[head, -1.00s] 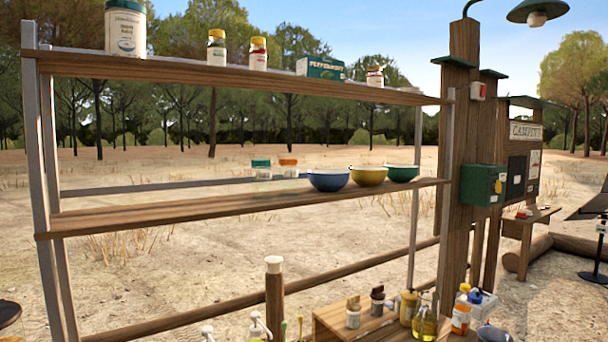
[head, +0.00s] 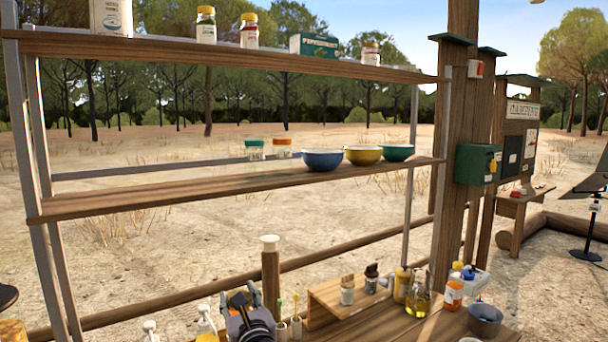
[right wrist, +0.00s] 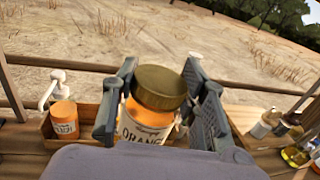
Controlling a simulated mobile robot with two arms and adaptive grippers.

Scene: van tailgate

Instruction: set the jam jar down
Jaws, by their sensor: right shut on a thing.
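In the head view my right gripper (head: 243,303) is at the bottom, in front of the wooden worktop (head: 400,330). I cannot make out the jar there. Whether the jar touches anything below is hidden. My left gripper is not in view.
The middle shelf (head: 130,200) holds two small jars and blue, yellow and green bowls, with bare wood at left. The upper shelf (head: 130,47) holds jars and a box. Pump bottles (head: 206,322), a wooden riser (head: 330,300) and a grey bowl (head: 485,319) crowd the worktop.

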